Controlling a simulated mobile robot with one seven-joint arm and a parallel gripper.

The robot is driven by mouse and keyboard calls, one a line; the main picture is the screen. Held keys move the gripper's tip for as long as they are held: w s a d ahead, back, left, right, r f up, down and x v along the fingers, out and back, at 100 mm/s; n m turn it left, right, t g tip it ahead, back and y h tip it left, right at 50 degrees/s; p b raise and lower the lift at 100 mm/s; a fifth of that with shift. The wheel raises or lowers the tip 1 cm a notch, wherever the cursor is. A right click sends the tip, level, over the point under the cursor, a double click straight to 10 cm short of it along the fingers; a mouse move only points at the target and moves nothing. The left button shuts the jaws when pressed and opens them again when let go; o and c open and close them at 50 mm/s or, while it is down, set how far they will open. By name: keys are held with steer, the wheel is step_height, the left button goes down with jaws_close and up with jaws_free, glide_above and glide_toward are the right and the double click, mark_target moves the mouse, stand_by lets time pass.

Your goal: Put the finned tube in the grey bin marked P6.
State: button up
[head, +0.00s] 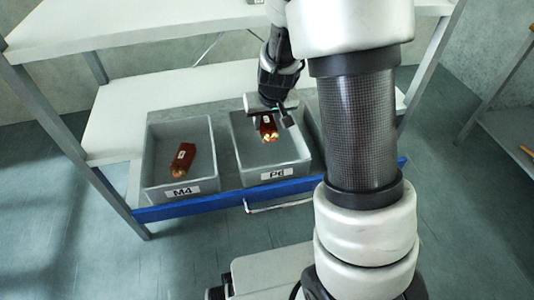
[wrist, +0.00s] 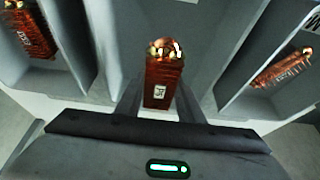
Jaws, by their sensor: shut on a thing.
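The finned tube (head: 268,131) is copper-coloured with shiny ends and a small white label. My gripper (head: 267,113) is shut on it, above or just inside the grey bin marked P6 (head: 295,170); its height over the floor is hard to tell. In the wrist view the tube (wrist: 163,82) stands between the two fingers of my gripper (wrist: 160,100), its label facing the camera.
A grey bin marked M4 (head: 150,183) stands left of P6 with another copper tube (head: 183,160) inside. The wrist view shows tubes in neighbouring bins, left (wrist: 32,34) and right (wrist: 283,68). A white shelf (head: 75,30) is above, and a blue edge (head: 225,200) runs along the front.

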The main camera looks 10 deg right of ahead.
mark_target(266, 146)
step_height(266, 146, down, 8)
steer(key=b, duration=0.2)
steer(key=shift+f+b, duration=0.25)
steer(key=shift+b, duration=0.05)
steer(key=shift+r, duration=0.1)
steer(key=o, duration=0.9)
steer(key=shift+f, duration=0.2)
steer(key=shift+c, duration=0.2)
steer(key=o, duration=0.4)
steer(key=shift+o, duration=0.2)
steer(key=shift+r, duration=0.15)
